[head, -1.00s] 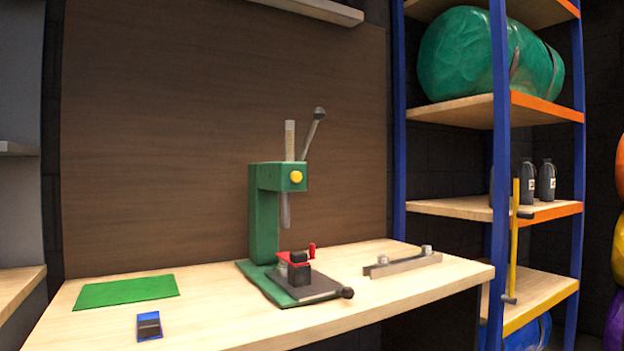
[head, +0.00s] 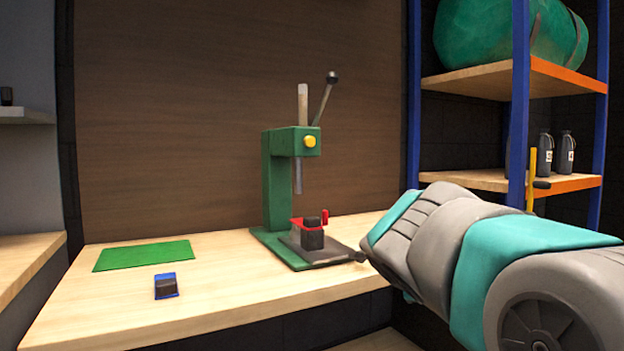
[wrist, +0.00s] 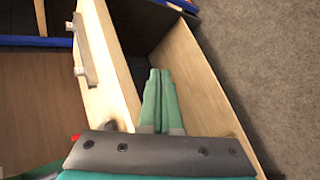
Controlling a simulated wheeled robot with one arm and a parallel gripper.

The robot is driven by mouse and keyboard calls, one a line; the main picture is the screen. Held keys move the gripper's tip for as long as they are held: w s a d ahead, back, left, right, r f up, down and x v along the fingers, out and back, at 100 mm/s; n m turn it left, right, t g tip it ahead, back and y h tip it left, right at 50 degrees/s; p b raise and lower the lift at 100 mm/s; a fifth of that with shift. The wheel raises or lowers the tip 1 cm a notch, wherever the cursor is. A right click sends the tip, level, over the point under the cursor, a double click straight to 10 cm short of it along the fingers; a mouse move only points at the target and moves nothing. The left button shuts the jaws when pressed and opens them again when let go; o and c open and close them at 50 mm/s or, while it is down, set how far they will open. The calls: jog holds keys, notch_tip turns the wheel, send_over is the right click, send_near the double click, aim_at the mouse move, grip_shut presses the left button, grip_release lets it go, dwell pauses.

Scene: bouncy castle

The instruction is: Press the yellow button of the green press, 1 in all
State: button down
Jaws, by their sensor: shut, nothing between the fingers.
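The green press (head: 277,190) stands on the wooden workbench, with a lever on top. Its yellow button (head: 310,141) is on the front of the press head. A dark block with a red part (head: 312,232) sits on the press base under the ram. My arm reaches in from the right in the head view and ends low, to the right of the press base. My gripper shows in the wrist view (wrist: 157,75), its two green fingers shut together and empty, pointing along the bench edge. The gripper is apart from the button, which is not seen in the wrist view.
The wooden workbench (head: 215,301) carries a green mat (head: 143,255) and a small blue-and-black object (head: 166,286) on the left. A blue-framed shelf (head: 519,105) with bottles and a green roll stands at the right.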

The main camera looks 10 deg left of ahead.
aim_at(310, 142)
jog(key=w+a+r+n+t, duration=0.3)
jog(key=a+r, duration=0.3)
jog(key=r, duration=0.3)
jog(key=w+a+r+n+t+b, duration=0.1)
jog(key=w+a+r+n+t, duration=0.2)
jog(key=r, duration=0.6)
jog(key=w+a+r+n+t+b, duration=0.1)
jog(key=w+a+r+n+t, duration=0.2)
jog(key=a+r, duration=0.6)
jog(key=w+n, duration=0.2)
jog(key=w, duration=0.1)
jog(key=shift+t+y, duration=0.4)
jog(key=shift+w, duration=0.2)
jog(key=w+a+p, duration=0.4)
jog(key=w+p, duration=0.1)
jog(key=w, duration=0.2)
jog(key=shift+a, duration=0.4)
jog(key=shift+w+p, duration=0.2)
jog(key=shift+p, duration=0.15)
jog(key=shift+w+a, duration=0.2)
jog(key=shift+a, duration=0.05)
